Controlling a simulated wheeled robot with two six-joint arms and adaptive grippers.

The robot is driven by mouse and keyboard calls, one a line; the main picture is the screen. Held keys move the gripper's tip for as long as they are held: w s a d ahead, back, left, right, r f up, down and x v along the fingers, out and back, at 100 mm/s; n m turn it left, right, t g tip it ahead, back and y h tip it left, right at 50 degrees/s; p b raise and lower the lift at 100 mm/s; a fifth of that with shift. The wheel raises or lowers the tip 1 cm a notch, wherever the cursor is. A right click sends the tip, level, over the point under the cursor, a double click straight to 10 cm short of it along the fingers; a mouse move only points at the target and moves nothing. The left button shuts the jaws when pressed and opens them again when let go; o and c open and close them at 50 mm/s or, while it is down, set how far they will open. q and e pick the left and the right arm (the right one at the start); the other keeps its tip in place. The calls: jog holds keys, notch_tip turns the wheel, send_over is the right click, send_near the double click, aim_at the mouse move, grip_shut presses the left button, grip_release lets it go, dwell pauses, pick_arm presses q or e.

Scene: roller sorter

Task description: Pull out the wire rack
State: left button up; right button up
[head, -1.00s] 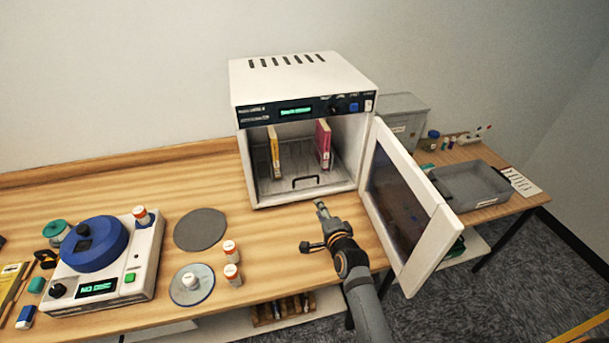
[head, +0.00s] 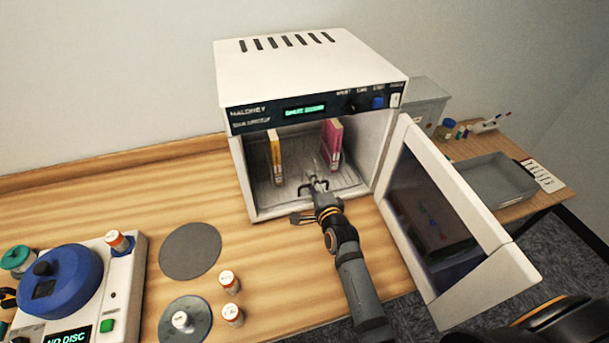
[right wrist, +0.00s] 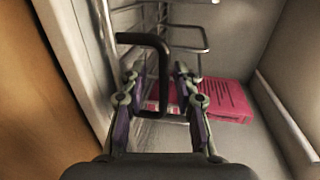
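The wire rack (head: 345,184) lies low inside the white cabinet (head: 300,60), whose door stands open to the right. A yellow-spined book-like item (head: 275,158) and a magenta one (head: 332,145) stand upright on it. The rack's black handle (right wrist: 164,75) shows in the right wrist view as a bent bar. My right gripper (head: 313,178) is at the cabinet mouth, by the handle. In the right wrist view its two fingers (right wrist: 160,78) are apart, with part of the handle between them; I see no firm contact. My left gripper is not in view.
The open door (head: 440,220) stands close to the right of my right arm. A blue-topped machine (head: 70,285), a grey disc (head: 190,251) and small orange-labelled bottles (head: 229,282) are on the table at left. A grey tray (head: 495,178) sits at the right.

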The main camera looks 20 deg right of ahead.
jog(key=shift+w, duration=0.1)
jog(key=shift+s+r, duration=0.15)
jog(key=shift+s, duration=0.2)
jog(key=shift+c, duration=2)
grip_shut()
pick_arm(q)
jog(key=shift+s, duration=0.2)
